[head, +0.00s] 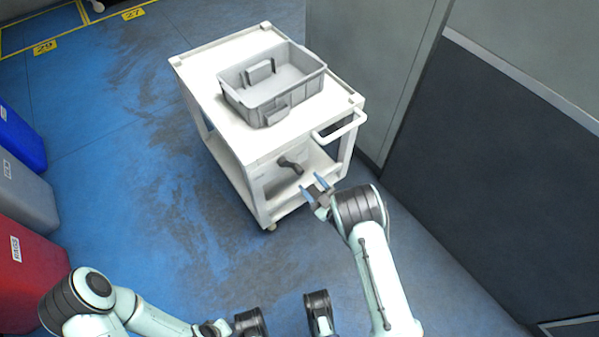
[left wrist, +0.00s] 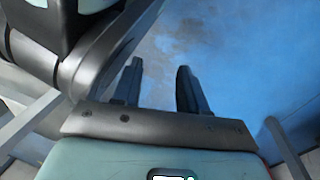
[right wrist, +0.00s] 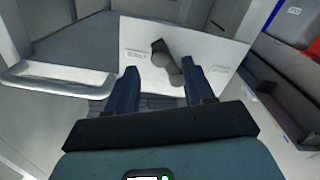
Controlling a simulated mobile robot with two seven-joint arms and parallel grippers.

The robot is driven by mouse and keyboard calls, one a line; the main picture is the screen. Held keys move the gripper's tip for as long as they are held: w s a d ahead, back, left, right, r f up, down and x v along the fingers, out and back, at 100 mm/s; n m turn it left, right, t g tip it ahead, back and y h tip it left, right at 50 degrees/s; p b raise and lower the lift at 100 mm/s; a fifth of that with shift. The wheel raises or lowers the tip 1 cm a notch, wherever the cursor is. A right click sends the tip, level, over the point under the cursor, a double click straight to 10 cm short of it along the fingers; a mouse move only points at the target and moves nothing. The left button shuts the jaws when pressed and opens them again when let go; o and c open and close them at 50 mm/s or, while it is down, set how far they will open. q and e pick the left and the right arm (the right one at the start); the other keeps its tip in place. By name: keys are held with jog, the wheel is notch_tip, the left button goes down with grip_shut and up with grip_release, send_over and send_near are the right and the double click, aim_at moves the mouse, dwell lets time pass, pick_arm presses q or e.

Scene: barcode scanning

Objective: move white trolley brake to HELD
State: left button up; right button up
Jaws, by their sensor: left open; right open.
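The white trolley (head: 212,72) stands on the floor ahead. On its near end, under the handle, a white panel (right wrist: 205,48) carries a dark brake lever (head: 290,165). In the right wrist view the lever (right wrist: 166,61) shows between two small labels, too small to read. Its dark grip lies nearer the left label. My right gripper (head: 315,188) is open and empty, in front of the panel and apart from the lever. In the right wrist view its fingers point toward the lever. My left gripper (left wrist: 158,84) is open and empty above the blue floor, away from the trolley.
A grey bin (head: 262,98) sits on the trolley top. The white handle (head: 343,127) juts out above and right of the lever. A grey wall (head: 480,150) is close on the right. Blue, grey and red (head: 28,268) bins stand at left. Floor left of the trolley is clear.

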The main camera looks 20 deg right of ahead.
aim_at(302, 173)
jog(key=b+x, duration=0.1)
jog(key=x, duration=0.5)
jog(key=shift+w+a+b, duration=0.15)
jog(key=shift+w+b, duration=0.2)
jog(key=shift+w, duration=0.05)
pick_arm(q)
jog(key=shift+g, duration=0.7)
jog(key=s+f, duration=0.1)
jog(key=s, duration=0.1)
jog(key=s+f, duration=0.1)
jog(key=s, duration=0.1)
jog(key=shift+a+f, duration=0.3)
jog(key=shift+f, duration=0.05)
